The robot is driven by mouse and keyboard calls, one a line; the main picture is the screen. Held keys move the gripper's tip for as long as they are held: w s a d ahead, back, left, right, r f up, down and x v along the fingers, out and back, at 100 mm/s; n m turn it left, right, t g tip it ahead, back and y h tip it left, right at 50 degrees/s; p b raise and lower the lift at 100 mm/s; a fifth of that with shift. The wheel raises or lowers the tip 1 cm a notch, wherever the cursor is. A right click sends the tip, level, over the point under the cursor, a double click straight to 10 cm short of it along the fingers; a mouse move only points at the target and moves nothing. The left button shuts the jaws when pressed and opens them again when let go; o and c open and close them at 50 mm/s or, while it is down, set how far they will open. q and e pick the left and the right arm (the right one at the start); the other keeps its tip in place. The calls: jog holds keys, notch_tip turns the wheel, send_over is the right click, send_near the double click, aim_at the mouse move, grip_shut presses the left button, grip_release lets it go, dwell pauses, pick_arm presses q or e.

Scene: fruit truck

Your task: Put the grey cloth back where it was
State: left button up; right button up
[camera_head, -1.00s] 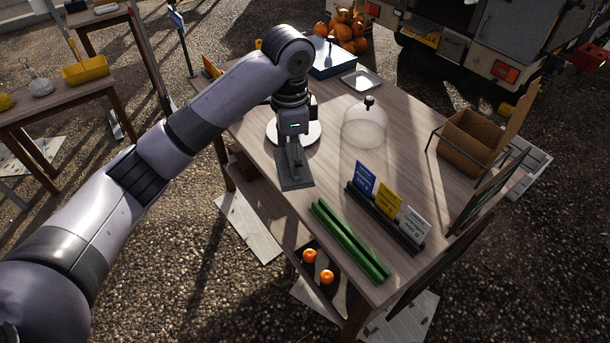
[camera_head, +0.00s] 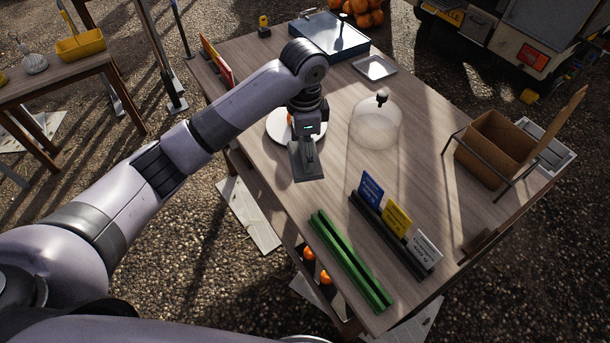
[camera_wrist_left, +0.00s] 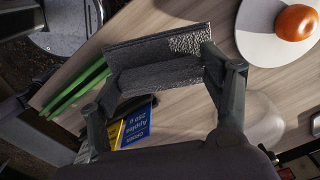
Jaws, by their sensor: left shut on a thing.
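The grey cloth (camera_head: 309,168) is folded and held in my left gripper (camera_head: 305,143), over the near-left part of the wooden table (camera_head: 429,160). In the left wrist view the cloth (camera_wrist_left: 155,62) spans between the two fingers, and my left gripper (camera_wrist_left: 162,78) is shut on it. I cannot tell whether the cloth touches the tabletop. My right gripper is out of view.
Behind the cloth is a white round plate (camera_head: 276,128) with an orange fruit (camera_wrist_left: 297,22). A clear dome (camera_head: 375,125) stands to the right. A green rail (camera_head: 350,262) and a card holder (camera_head: 385,232) lie nearer. A cardboard box (camera_head: 493,146) sits at the right.

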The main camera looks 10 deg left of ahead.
pick_arm(q)
jog(key=f, duration=0.7)
jog(key=shift+w+f+p, duration=0.25)
jog(key=shift+f+p, duration=0.05)
notch_tip(320, 180, down, 4)
jog(key=shift+f, duration=0.1)
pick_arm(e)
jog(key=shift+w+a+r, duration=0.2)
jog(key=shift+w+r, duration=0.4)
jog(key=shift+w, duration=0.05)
pick_arm(q)
jog(key=o, duration=1)
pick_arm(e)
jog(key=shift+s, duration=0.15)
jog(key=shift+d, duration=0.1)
pick_arm(q)
notch_tip(320, 180, up, 12)
jog(key=shift+r+b, duration=0.1)
jog(key=shift+b, duration=0.6)
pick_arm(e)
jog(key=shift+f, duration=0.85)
